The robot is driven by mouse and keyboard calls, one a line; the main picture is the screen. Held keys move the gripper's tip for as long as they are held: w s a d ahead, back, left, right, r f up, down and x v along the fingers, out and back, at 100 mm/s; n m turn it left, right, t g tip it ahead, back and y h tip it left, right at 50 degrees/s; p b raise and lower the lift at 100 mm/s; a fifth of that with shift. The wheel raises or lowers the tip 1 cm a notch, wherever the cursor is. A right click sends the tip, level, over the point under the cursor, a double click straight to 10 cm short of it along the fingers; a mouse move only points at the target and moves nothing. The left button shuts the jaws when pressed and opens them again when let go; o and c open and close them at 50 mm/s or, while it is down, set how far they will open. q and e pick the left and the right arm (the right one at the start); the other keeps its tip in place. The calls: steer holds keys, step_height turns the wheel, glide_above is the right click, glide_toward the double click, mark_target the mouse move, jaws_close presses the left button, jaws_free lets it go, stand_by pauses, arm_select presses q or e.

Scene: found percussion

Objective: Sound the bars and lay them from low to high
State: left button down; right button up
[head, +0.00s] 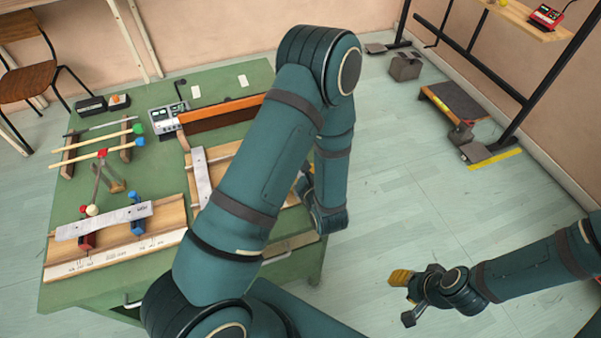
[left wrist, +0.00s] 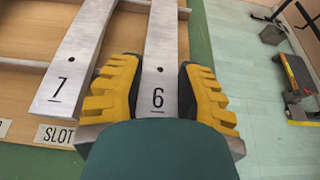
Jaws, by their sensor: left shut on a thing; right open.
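My left gripper (left wrist: 162,92) has its yellow fingers on both sides of the grey metal bar marked 6 (left wrist: 162,35) and is shut on it. Bar 7 (left wrist: 78,58) lies to its left, above a label with SLOT on it (left wrist: 56,135). In the head view my left arm hides its gripper and part of the wooden rack (head: 222,160); one grey bar (head: 201,178) shows there. Another grey bar (head: 105,220) lies across red and blue supports on a wooden board (head: 160,240). My right gripper (head: 405,298) is open and empty over the floor.
Mallets with coloured heads (head: 110,138) rest on a wooden stand on the green table (head: 225,80). A grey device (head: 163,120) and a black box (head: 91,106) stand behind. Floor right of the table is clear up to a low dark platform (head: 458,100).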

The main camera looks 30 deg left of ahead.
arm_select(q)
steer(key=c, duration=0.6)
jaws_free()
steer(key=shift+d, duration=0.1)
steer(key=v, duration=1.2)
